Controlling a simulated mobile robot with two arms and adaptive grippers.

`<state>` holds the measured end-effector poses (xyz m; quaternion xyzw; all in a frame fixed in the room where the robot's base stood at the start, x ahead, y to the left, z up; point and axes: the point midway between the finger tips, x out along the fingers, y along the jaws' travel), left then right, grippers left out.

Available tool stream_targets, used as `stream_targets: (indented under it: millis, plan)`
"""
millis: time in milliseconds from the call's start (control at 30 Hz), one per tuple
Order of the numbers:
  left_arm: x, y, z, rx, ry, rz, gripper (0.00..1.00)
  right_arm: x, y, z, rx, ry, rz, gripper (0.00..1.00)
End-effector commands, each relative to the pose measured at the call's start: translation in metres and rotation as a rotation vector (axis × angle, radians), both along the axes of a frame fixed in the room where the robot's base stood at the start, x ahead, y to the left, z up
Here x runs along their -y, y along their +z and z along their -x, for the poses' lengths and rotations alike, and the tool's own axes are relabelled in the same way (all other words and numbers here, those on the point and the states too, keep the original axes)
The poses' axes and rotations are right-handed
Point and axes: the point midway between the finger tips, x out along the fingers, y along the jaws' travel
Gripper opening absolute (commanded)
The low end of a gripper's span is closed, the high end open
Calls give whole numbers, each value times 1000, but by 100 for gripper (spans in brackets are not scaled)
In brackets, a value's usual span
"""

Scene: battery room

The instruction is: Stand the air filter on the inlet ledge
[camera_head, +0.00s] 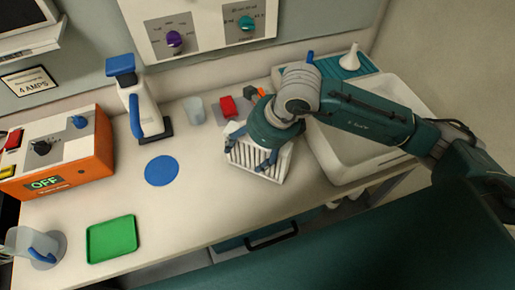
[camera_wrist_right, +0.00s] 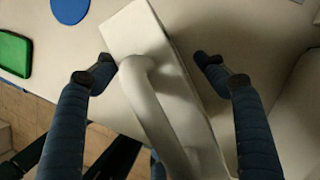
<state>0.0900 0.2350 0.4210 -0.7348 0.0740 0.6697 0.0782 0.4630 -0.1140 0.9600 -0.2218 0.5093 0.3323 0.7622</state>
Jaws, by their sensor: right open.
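The air filter, by its look a white block with a slatted face (camera_head: 258,161), stands on the counter just left of the sink. My right gripper (camera_head: 249,148) is over it from above and hides its top. In the right wrist view a white block with a curved handle (camera_wrist_right: 127,31) lies between the two blue fingers of my right gripper (camera_wrist_right: 156,70). The fingers are apart, one on each side, with visible gaps to the block. I cannot make out the inlet ledge for sure. My left gripper is not in view.
A white sink (camera_head: 340,155) is right of the filter. A red block (camera_head: 227,106) and a clear cup (camera_head: 194,109) stand behind it. A blue disc (camera_head: 161,171), green tray (camera_head: 111,239), white-blue device (camera_head: 142,105) and orange box (camera_head: 70,155) are left. Counter between disc and filter is clear.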

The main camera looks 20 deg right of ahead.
Motion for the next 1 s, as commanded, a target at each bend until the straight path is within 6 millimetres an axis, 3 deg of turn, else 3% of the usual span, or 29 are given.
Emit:
stream_targets:
  millis: [333, 600, 667, 1000]
  plan:
    - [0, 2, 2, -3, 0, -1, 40, -3, -10, -2, 1, 2, 1, 70]
    - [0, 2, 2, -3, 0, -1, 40, -3, -9, -2, 0, 1, 0, 16]
    - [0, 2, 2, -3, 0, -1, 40, -3, -8, -3, 3, 1, 0, 7]
    - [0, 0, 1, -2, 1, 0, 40, -4, -1, -4, 5, 1, -3, 7]
